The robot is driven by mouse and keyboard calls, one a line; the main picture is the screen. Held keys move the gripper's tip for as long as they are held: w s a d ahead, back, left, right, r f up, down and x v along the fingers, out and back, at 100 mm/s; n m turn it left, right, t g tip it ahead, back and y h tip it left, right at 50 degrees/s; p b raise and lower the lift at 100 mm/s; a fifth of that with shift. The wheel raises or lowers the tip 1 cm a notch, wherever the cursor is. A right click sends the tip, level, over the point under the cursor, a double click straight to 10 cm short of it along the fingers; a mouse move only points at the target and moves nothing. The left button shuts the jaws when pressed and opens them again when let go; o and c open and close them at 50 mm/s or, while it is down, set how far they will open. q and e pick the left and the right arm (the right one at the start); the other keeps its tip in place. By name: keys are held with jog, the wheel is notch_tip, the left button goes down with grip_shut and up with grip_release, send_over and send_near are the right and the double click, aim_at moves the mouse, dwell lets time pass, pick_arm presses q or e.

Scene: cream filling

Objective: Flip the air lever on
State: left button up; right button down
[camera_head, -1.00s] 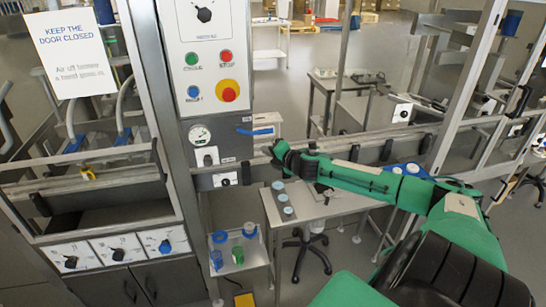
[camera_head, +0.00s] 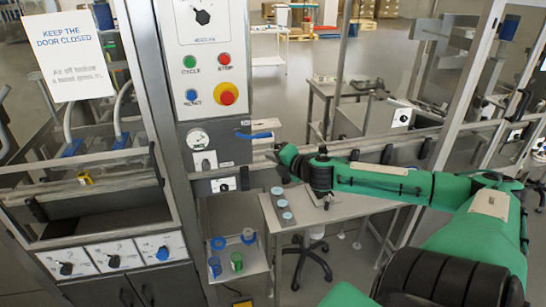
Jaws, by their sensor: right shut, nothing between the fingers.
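The blue air lever (camera_head: 255,135) sticks out to the right, roughly level, near the right edge of the grey control panel (camera_head: 232,152). My right gripper (camera_head: 281,172) is at the end of the green arm, below and to the right of the lever, and apart from it. It is small and dark here; its jaws are shut and hold nothing. My left gripper is out of the picture.
A pressure gauge (camera_head: 198,138) and black knobs sit left of the lever. Green, red and blue buttons and a red emergency stop (camera_head: 227,96) are above. A rail (camera_head: 355,148) runs behind my arm. A table (camera_head: 340,207) and a small bottle shelf (camera_head: 255,262) stand below.

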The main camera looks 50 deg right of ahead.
jog(key=shift+s+a+r, duration=0.25)
jog(key=shift+s, duration=0.1)
dwell(0.4)
